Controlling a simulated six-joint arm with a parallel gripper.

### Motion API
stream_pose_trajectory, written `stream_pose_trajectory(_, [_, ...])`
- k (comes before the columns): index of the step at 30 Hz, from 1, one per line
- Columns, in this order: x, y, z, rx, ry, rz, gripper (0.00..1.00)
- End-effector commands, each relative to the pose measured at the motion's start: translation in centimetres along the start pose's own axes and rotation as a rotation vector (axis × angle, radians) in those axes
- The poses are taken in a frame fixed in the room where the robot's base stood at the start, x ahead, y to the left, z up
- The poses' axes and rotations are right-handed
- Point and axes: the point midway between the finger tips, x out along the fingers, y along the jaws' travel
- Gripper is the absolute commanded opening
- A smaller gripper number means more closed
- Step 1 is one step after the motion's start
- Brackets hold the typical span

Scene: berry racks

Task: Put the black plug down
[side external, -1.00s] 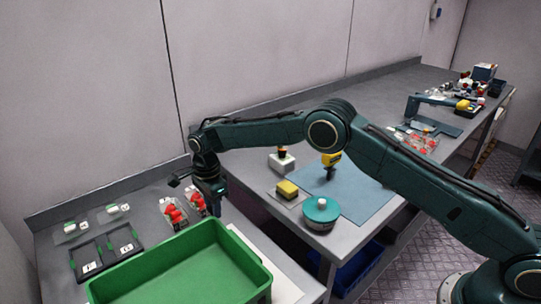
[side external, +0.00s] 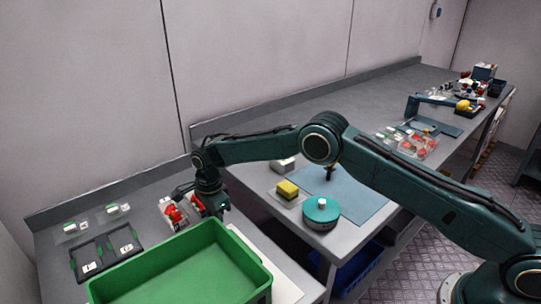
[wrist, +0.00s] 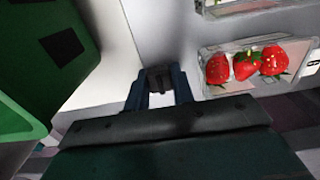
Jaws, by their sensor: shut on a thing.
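My gripper (wrist: 160,88) points down in the wrist view, its two blue-grey fingertips close together. It is shut on the black plug (wrist: 158,76), a small dark piece that shows between the fingertips. In the side external view my gripper (side external: 214,208) is low over the near table, behind the green crate's back right corner and beside the strawberry punnets. The plug is not clear in that view. I cannot tell whether the plug touches the table.
The green crate (side external: 255,268) stands at the front, with a white sheet (wrist: 105,55) beside it. A clear strawberry punnet (wrist: 205,88) is right of my gripper. Dark trays (side external: 102,248) lie at the left. A grey strip of table (wrist: 180,25) is clear ahead.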

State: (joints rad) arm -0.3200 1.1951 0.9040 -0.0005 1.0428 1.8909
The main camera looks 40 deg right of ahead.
Motion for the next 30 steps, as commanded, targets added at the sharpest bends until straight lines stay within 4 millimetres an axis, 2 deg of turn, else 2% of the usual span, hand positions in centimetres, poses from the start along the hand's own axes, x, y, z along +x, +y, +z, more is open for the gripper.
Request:
stream_pose_trajectory(1, [0.0, 0.0, 0.0, 0.0, 0.0, -0.001, 0.3])
stream_pose_trajectory(3, [0.0, 0.0, 0.0, 0.0, 0.0, 0.0, 0.44])
stream_pose_trajectory(4, [0.0, 0.0, 0.0, 0.0, 0.0, 0.0, 0.46])
stream_pose_trajectory(17, [-0.5, 0.0, 0.0, 0.0, 0.0, -0.001, 0.46])
stream_pose_trajectory(23, [-2.1, -0.1, 0.0, 0.0, -0.001, -0.003, 0.46])
stream_pose_trajectory(30, [-5.8, -0.1, 0.0, 0.0, -0.001, -0.004, 0.46])
